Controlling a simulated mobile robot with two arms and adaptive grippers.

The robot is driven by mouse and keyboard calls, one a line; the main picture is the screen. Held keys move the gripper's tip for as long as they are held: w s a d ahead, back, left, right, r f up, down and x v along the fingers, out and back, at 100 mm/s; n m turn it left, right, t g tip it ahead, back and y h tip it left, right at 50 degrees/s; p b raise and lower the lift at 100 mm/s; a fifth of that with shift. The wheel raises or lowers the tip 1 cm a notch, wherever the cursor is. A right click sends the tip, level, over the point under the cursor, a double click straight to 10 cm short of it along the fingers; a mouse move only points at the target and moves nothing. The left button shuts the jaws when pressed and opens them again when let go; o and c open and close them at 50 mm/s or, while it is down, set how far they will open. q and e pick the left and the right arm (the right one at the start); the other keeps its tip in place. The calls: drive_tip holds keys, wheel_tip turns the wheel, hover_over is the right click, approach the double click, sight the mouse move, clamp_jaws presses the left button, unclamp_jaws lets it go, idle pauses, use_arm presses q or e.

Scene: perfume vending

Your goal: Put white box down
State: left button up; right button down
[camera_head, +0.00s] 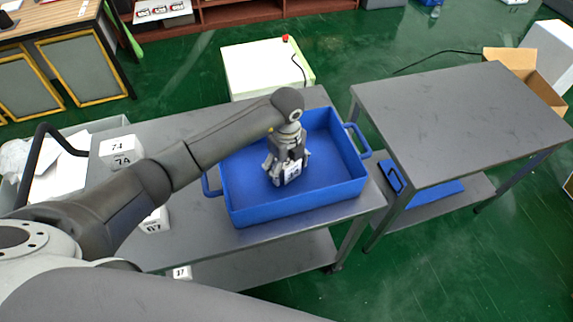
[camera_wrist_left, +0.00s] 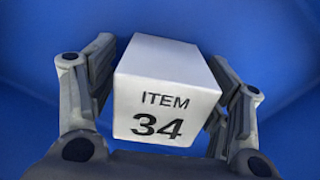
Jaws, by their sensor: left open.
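The white box (camera_wrist_left: 165,90), marked "ITEM 34", is between the fingers of my left gripper (camera_wrist_left: 162,95) in the left wrist view. The fingers are open, with a visible gap at the right side of the box; contact at the left side is hard to tell. In the head view, the left gripper (camera_head: 287,170) is inside the blue tray (camera_head: 345,190), and part of the white box shows (camera_head: 292,172) below it. The box appears to be at the tray floor. My right gripper is not in view.
The tray stands on a grey table (camera_head: 190,130). More white numbered boxes, one marked 74 (camera_head: 120,152), are left of it, partly behind my arm. An empty grey table (camera_head: 460,110) stands to the right. A pale cabinet (camera_head: 262,68) is behind.

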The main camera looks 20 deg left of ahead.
use_arm(q)
drive_tip(key=shift+r, duration=0.3)
wheel_tip(320, 180, up, 11)
drive_tip(key=shift+r+b, duration=0.1)
drive_tip(key=shift+b, duration=0.95)
drive_tip(key=shift+r, duration=0.3)
